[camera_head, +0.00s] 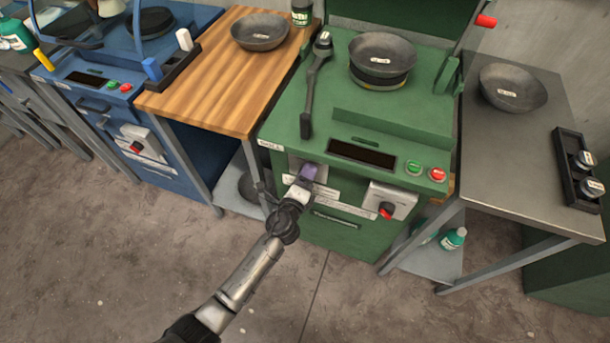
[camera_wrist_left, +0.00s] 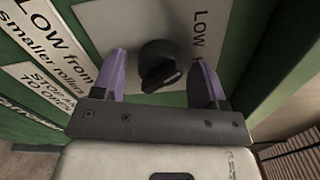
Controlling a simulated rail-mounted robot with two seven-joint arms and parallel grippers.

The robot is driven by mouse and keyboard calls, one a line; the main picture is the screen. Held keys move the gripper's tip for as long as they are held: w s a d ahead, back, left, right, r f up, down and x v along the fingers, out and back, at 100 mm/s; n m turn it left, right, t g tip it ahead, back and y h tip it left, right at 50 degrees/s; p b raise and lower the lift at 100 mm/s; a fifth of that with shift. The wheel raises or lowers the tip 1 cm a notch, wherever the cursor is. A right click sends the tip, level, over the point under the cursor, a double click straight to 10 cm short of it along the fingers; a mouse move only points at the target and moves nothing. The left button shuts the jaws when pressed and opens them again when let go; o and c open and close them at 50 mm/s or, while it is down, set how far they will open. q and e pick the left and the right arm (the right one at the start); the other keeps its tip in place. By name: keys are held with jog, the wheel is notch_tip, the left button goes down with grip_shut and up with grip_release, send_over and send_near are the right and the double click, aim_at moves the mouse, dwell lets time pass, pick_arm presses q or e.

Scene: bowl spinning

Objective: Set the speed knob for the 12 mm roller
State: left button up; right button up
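The black speed knob (camera_wrist_left: 160,66) sits on a light plate (camera_wrist_left: 120,14) on the front of the green machine (camera_head: 300,221), in the left wrist view. "LOW" is printed to its right. My left gripper (camera_head: 308,172) is at the machine's front, left of the dark display. In the wrist view its two purple fingers stand open, one on each side of the knob, with gaps visible; contact is not seen. The knob is hidden behind the gripper in the head view. My right gripper is not in view.
A placard (camera_wrist_left: 42,42) reads "LOW from smaller rollers". Green (camera_head: 414,167) and red (camera_head: 437,174) buttons and a red switch (camera_head: 386,211) are to the right. A metal bowl (camera_head: 382,55) and a dark-handled tool (camera_head: 315,85) are on top. A black rack (camera_head: 567,166) sits on the right table.

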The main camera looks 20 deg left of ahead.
pick_arm(q)
jog(key=shift+o, duration=0.3)
jog(key=s, duration=1.3)
jog(key=shift+s+d+p, duration=0.15)
jog(key=shift+s+p, duration=0.25)
jog(key=shift+p, duration=0.05)
